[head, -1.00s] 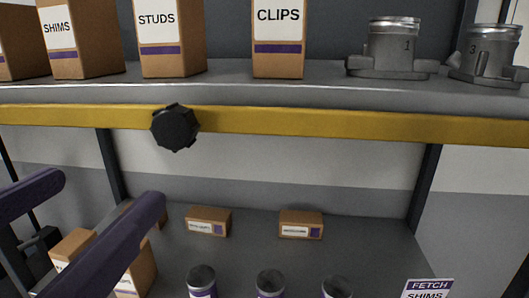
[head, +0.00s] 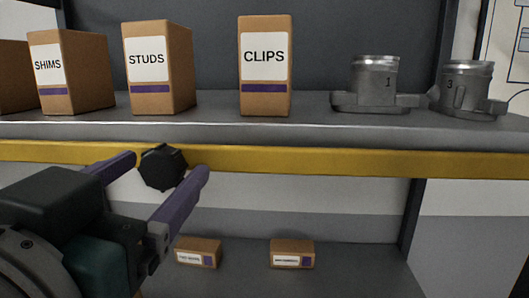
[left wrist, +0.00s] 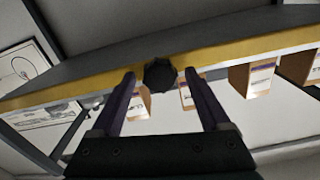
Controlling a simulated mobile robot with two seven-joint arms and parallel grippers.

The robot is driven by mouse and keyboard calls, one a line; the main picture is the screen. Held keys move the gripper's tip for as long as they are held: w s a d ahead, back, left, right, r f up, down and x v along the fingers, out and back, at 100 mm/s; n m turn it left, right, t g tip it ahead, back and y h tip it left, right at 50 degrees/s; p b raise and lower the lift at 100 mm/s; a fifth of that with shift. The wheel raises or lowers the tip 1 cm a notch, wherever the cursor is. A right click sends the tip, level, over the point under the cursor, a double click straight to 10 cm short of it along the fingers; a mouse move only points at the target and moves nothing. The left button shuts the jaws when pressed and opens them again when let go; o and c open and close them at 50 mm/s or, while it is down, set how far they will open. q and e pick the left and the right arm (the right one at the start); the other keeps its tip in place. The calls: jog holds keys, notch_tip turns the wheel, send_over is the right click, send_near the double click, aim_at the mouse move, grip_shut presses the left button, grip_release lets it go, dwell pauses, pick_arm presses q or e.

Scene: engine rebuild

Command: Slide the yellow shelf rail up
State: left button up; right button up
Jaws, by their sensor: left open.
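The yellow shelf rail (head: 330,161) runs across the front of the upper shelf, just below its grey edge. It also crosses the left wrist view (left wrist: 215,55). A black faceted knob (head: 162,167) sits on the rail left of centre; it shows in the left wrist view (left wrist: 160,74) too. My left gripper (head: 168,165) is open, with one purple finger on each side of the knob. In the left wrist view the knob lies between the fingertips, and I cannot tell whether they touch it. My right gripper is not in view.
Boxes labelled SHIMS (head: 72,75), STUDS (head: 160,70) and CLIPS (head: 265,65) stand on the upper shelf (head: 300,130). Two metal cylinder parts (head: 375,85) (head: 467,90) stand at its right. Small cartons (head: 198,252) (head: 292,254) lie on the lower shelf.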

pick_arm(q)
jog(key=shift+w, duration=0.1)
jog(key=shift+c, duration=0.2)
grip_shut()
dwell(0.5)
dwell(0.7)
